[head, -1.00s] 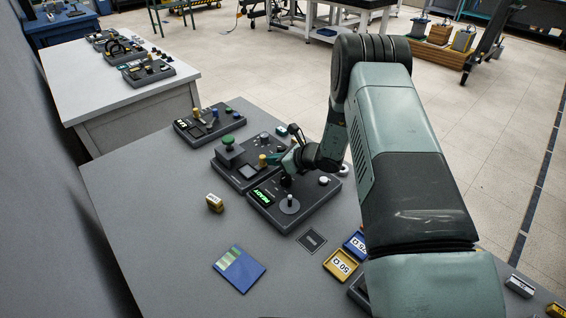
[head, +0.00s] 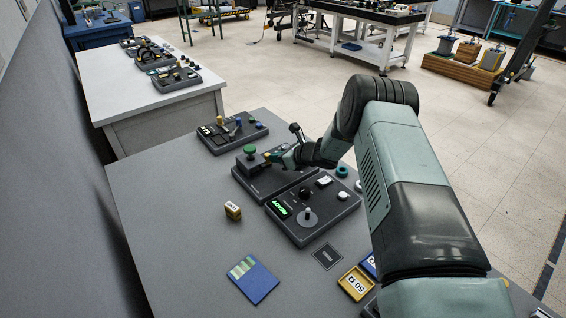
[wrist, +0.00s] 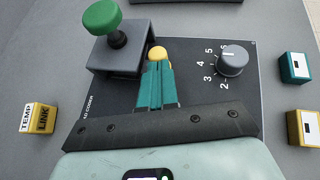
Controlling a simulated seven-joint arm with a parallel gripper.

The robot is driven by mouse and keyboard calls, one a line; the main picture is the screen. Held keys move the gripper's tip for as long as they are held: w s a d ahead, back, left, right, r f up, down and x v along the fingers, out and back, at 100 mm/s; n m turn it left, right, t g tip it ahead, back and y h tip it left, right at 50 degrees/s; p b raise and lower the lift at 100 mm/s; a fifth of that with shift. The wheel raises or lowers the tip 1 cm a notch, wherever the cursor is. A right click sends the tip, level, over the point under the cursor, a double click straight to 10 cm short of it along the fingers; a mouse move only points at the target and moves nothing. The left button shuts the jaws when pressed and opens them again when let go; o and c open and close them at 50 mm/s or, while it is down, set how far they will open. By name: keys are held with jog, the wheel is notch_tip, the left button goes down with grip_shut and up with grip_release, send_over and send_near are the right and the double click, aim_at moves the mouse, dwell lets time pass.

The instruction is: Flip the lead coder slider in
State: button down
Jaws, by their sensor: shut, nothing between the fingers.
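The lead coder (wrist: 195,85) is a dark panel in the middle of the wrist view, its label partly covered by my gripper. In the head view it is the middle panel (head: 262,186). It carries a grey block (wrist: 122,48) with a green knob (wrist: 102,17) and a grey numbered dial (wrist: 232,61). A yellow knob (wrist: 157,53), seemingly the slider's, sits close beside the block; its lower part is hidden. My gripper (wrist: 155,68) is shut and empty, its teal fingertips right at the yellow knob. Whether they touch cannot be told.
A panel with a lit READY display (head: 284,209) stands nearer, and another panel (head: 232,132) farther left. Small teal (wrist: 295,68) and yellow (wrist: 303,127) blocks lie right of the lead coder, a TEMP LINK block (wrist: 40,118) left. The left tabletop is mostly clear.

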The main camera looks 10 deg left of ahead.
jog(key=shift+w+a, duration=0.15)
jog(key=shift+a, duration=0.05)
jog(key=shift+r, duration=0.1)
jog(key=s+d, duration=0.1)
jog(key=d, duration=0.1)
jog(key=s+d, duration=0.1)
jog(key=d, duration=0.1)
jog(key=shift+s+d, duration=0.2)
jog(key=v, duration=0.9)
jog(key=shift+s+d+r, duration=0.1)
jog(key=shift+s+r, duration=0.05)
